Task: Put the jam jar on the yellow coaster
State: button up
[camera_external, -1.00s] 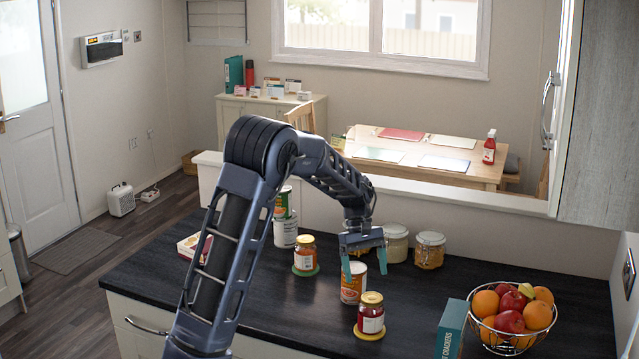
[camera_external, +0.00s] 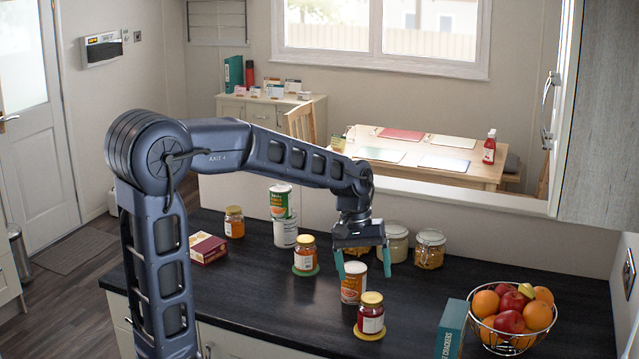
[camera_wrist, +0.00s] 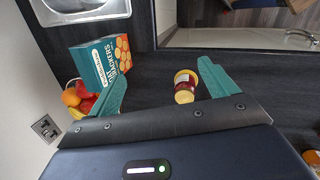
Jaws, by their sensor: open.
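A jar of red contents with a yellow lid (camera_external: 371,315), which looks like the jam jar, stands upright on the yellow coaster (camera_external: 369,334) near the counter's front edge. A jar with a yellow lid also shows between my finger directions in the wrist view (camera_wrist: 186,88). My gripper (camera_external: 363,264) is open and empty, pointing down above and behind the red jar, over a tin (camera_external: 353,284). An orange-coloured jar (camera_external: 305,251) stands on a green coaster (camera_external: 305,271). Another orange-coloured jar (camera_external: 234,222) stands farther left.
Stacked tins (camera_external: 284,218) and a red box (camera_external: 208,248) stand at the left. Glass storage jars (camera_external: 430,249) stand behind my gripper. A cracker box (camera_external: 451,330) and a wire fruit bowl (camera_external: 512,320) stand at the right. The counter's front left is clear.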

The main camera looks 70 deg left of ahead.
jog(key=s+d+m+t+y, duration=0.1)
jog(key=s+d+m, duration=0.4)
jog(key=s, duration=0.6)
jog(key=s+d+r+m+t+y, duration=0.1)
jog(key=s+d+m, duration=0.4)
jog(key=s+d, duration=0.5)
jog(key=shift+s+m+t+y, duration=0.3)
jog(key=shift+s+m+t, duration=0.15)
jog(key=shift+t, duration=0.35)
